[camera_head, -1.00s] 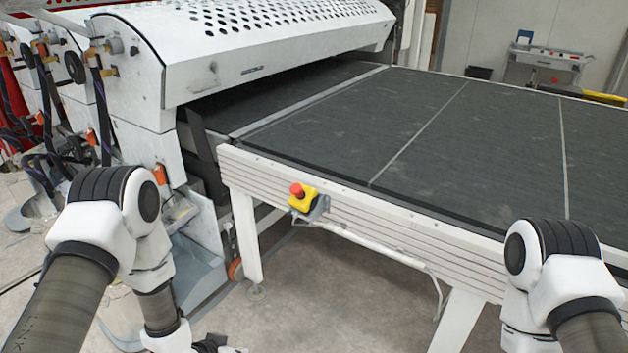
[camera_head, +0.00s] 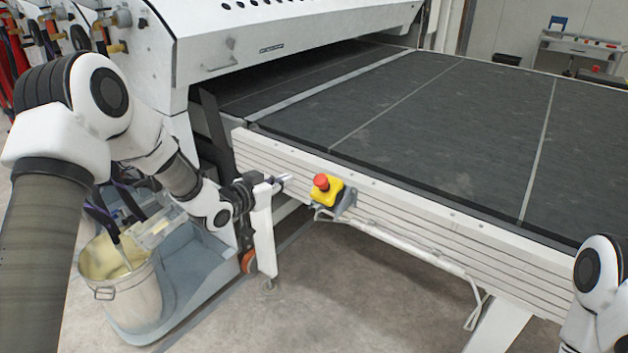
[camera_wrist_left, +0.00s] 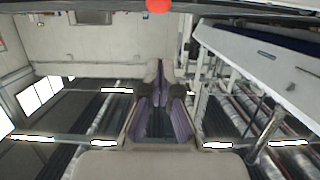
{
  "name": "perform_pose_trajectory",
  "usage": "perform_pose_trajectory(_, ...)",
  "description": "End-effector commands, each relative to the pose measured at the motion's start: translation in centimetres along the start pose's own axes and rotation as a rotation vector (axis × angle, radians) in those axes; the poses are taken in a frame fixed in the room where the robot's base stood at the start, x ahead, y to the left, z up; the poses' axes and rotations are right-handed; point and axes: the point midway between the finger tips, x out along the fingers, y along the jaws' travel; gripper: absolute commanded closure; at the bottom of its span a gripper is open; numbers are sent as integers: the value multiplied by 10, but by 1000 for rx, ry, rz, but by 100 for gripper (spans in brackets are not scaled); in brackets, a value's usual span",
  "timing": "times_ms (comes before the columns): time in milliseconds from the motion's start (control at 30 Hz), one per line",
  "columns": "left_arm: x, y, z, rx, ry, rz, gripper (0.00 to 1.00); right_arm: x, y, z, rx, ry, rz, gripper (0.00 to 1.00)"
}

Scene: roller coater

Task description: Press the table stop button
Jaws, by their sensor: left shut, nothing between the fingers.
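The table stop button is a red mushroom button (camera_head: 321,181) on a yellow box (camera_head: 327,193), fixed to the front side of the white table frame (camera_head: 420,230). My left gripper (camera_head: 284,180) is shut and empty. In the head view its tips point right, a short gap to the left of the red button. In the left wrist view the shut fingers (camera_wrist_left: 158,95) are at the middle, and a red round thing (camera_wrist_left: 159,5), likely the button, shows at the top edge. My right gripper is out of view; only part of my right arm shows at the right edge.
A metal bucket (camera_head: 125,290) stands on a grey tray at lower left. A bracket and cable hang under the button box. The floor (camera_head: 350,300) below the table is clear.

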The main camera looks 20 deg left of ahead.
Motion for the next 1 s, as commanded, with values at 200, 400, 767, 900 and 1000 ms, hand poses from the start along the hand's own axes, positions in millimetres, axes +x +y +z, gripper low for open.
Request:
perform_pose_trajectory(200, 30, 1, -1, 5, -1, 2, 100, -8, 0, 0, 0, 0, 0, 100)
perform_pose_trajectory(400, 74, 2, -2, 5, -1, 3, 100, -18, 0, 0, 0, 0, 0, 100)
perform_pose_trajectory(767, 123, 1, 25, 0, -1, 1, 100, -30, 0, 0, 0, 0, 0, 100)
perform_pose_trajectory(900, 126, 1, 29, 0, -1, 1, 100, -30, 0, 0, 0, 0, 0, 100)
perform_pose_trajectory(1000, 126, 1, 29, 0, -1, 1, 100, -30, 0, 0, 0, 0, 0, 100)
